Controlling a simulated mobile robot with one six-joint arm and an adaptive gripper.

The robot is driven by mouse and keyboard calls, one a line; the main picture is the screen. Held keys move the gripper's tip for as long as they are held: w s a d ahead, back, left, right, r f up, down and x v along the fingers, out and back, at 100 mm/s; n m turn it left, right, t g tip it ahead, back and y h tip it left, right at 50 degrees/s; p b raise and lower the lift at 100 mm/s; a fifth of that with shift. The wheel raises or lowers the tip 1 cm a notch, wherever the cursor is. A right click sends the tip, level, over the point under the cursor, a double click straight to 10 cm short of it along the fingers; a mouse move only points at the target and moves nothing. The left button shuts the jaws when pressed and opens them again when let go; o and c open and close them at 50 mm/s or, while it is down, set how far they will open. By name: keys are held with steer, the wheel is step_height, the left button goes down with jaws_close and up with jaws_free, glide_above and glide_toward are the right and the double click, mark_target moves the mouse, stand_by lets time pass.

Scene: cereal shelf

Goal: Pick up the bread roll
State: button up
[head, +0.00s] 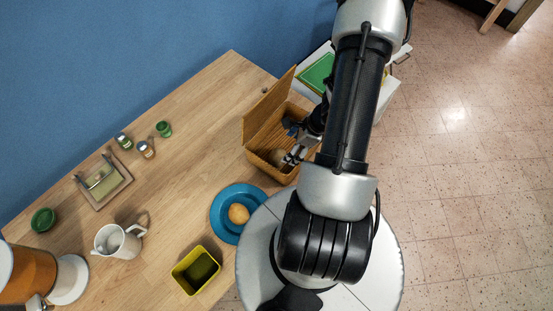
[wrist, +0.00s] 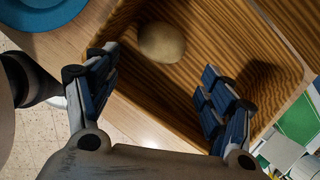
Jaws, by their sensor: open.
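A round tan bread roll (wrist: 161,42) lies inside the wooden box (wrist: 215,40) in the wrist view, near one of its walls. In the head view the box (head: 250,131) has its lid raised, and the roll in it is mostly hidden by my arm. My gripper (wrist: 158,70) is open and empty above the box, with its fingers spread on either side below the roll in the picture. The gripper (head: 293,154) also shows in the head view over the box. A second round tan roll (head: 238,213) sits on a blue plate (head: 222,227).
An orange appliance (head: 28,274) is at the lower left. The table between box and jars is clear.

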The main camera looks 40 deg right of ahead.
mark_target(280, 155)
steer(key=b+x, duration=0.1)
steer(key=x, duration=0.3)
steer(key=shift+w+f, duration=0.1)
steer(key=shift+f, duration=0.1)
steer(key=b+x, duration=0.1)
steer(key=x, duration=0.1)
steer(key=b+x, duration=0.1)
steer(key=x, duration=0.2)
steer(key=shift+w+a+f, duration=0.15)
steer(key=shift+w+a, duration=0.1)
steer(key=shift+w, duration=0.2)
steer(key=shift+c, duration=0.5)
steer(key=c, duration=0.7)
